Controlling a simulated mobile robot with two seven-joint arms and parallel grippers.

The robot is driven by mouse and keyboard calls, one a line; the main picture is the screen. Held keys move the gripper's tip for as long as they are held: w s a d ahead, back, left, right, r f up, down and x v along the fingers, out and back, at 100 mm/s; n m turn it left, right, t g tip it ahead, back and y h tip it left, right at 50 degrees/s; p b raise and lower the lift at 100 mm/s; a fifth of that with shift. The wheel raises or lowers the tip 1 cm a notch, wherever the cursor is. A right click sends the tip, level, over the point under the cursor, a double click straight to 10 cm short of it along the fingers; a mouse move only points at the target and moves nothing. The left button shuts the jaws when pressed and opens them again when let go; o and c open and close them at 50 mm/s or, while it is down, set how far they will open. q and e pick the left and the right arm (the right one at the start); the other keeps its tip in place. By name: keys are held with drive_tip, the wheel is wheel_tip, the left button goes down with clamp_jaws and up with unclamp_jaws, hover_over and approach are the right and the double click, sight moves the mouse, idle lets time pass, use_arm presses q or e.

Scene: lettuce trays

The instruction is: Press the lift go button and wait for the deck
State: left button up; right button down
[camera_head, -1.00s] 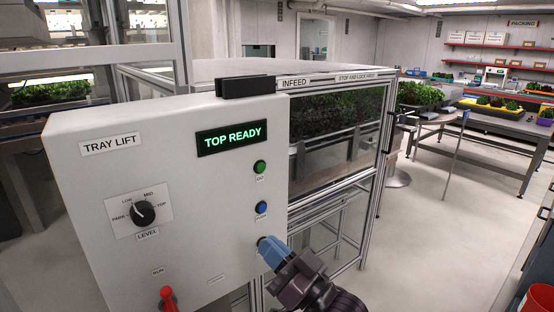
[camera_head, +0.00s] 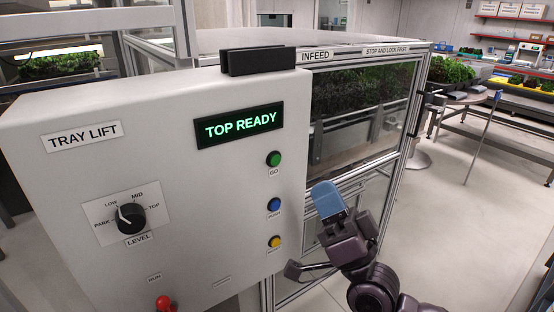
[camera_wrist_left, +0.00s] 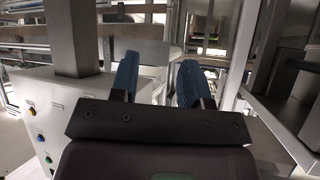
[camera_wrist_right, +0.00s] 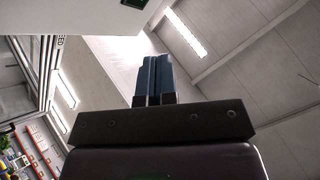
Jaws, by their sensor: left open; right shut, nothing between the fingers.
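The white tray lift panel (camera_head: 60,185) fills the left of the head view. Its display (camera_head: 240,125) reads TOP READY in green. The green GO button (camera_head: 273,159) is at the panel's right, above a blue button (camera_head: 273,205) and a yellow button (camera_head: 274,242). My right gripper (camera_head: 328,195) is shut and empty, right of the buttons and apart from them; its closed blue fingers show in the right wrist view (camera_wrist_right: 155,70). My left gripper (camera_wrist_left: 158,68) is open and empty in the left wrist view, where the panel buttons show at the left. The deck cannot be identified.
The LEVEL dial (camera_head: 131,218) and a red RUN handle (camera_head: 163,303) are on the panel. A glazed infeed enclosure (camera_head: 365,95) with greens inside stands behind it. A metal table (camera_head: 500,122) stands at the right, with clear floor (camera_head: 460,235) before it.

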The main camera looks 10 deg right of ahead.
sight(275, 160)
drive_tip(key=w+a, duration=0.1)
drive_tip(key=w, duration=0.1)
drive_tip(key=w+a, duration=0.1)
drive_tip(key=w, duration=0.2)
drive_tip(key=w+a+b, duration=0.1)
drive_tip(key=w, duration=0.2)
drive_tip(key=shift+w, duration=0.15)
idle(0.5)
idle(0.8)
idle(0.8)
drive_tip(key=shift+w, duration=0.15)
drive_tip(key=shift+w+a, duration=0.15)
drive_tip(key=shift+w, duration=0.1)
drive_tip(key=shift+w, duration=0.1)
idle(0.5)
